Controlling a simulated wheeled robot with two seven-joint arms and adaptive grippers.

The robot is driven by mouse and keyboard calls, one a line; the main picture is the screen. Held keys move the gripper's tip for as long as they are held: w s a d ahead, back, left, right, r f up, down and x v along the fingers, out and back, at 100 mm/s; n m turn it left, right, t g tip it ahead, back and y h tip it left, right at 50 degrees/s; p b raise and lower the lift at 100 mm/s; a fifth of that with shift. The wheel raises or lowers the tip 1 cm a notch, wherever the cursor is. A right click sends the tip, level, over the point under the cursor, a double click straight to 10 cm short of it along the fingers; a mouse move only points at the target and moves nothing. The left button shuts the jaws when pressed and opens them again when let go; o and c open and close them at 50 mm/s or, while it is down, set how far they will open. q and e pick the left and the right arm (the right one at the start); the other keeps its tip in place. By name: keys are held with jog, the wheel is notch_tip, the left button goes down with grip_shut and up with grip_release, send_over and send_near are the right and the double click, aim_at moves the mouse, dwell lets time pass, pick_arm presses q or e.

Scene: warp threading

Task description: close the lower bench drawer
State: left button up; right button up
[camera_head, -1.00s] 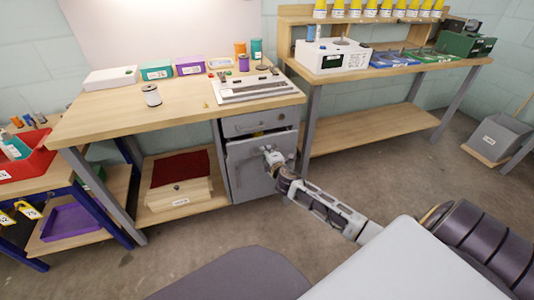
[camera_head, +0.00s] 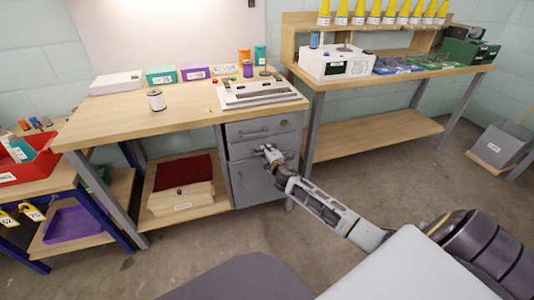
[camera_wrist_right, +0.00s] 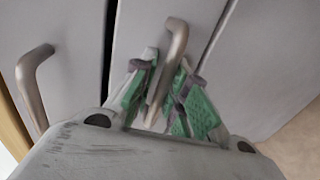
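The lower bench drawer (camera_head: 240,150) is in the grey cabinet under the left workbench, below the upper drawer (camera_head: 275,126) and above a door panel (camera_head: 252,185). Its front looks about level with the panels around it. In the right wrist view, its front (camera_wrist_right: 135,30) has a narrow dark gap along the upper-drawer side. My right gripper (camera_head: 268,153) is at this drawer front. In the wrist view, its green-padded fingers (camera_wrist_right: 166,85) are closed around the bar handle (camera_wrist_right: 174,45). My left gripper is not in view.
The workbench top (camera_head: 120,118) holds a thread spool (camera_head: 156,100), small boxes and a flat device (camera_head: 260,94). A wooden box (camera_head: 181,200) with dark red cloth sits on the shelf left of the cabinet. The floor (camera_head: 185,250) in front is clear.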

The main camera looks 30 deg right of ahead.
jog(key=shift+o, duration=1)
jog(key=shift+s+a, duration=0.1)
jog(key=shift+s, duration=0.05)
jog(key=v, duration=1.1)
jog(key=shift+s, duration=0.3)
dwell(0.6)
